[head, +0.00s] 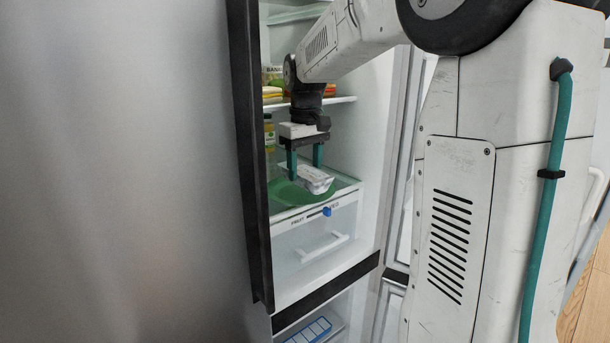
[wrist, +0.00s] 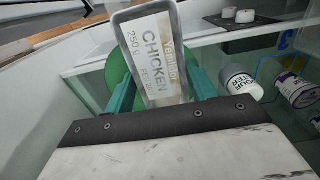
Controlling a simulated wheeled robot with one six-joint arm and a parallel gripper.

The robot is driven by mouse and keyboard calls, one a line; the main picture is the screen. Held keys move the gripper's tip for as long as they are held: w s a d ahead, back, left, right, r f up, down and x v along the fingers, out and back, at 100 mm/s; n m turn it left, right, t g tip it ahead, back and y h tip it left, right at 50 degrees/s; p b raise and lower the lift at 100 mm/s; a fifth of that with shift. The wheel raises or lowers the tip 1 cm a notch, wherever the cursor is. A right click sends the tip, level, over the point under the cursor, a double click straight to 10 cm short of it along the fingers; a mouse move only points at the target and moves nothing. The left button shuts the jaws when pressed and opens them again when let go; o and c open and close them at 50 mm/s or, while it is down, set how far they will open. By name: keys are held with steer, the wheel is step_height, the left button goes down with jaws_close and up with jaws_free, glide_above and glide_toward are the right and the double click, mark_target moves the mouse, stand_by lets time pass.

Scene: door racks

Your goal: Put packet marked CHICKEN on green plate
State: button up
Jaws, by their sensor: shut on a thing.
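The packet marked CHICKEN (wrist: 154,55) is a clear-topped tray with a white label, and it fills the space between my fingers in the wrist view. It also shows in the head view (head: 314,180), tilted. My gripper (head: 305,168) is shut on the packet, its teal fingers pointing down inside the fridge. The green plate (head: 286,195) lies on the glass shelf above the drawer. It shows partly behind the packet in the wrist view (wrist: 116,72). The packet is over the right part of the plate; I cannot tell whether it touches it.
Fridge shelf (head: 340,100) with food packs is above my gripper. A clear drawer (head: 318,235) is below. In the wrist view, a white-capped bottle (wrist: 241,80) and another container (wrist: 296,90) are at the right.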

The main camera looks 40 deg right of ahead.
mark_target(305, 170)
steer(key=shift+f, duration=1.2)
steer(key=shift+f, duration=0.15)
steer(key=shift+f, duration=0.45)
steer(key=o, duration=0.9)
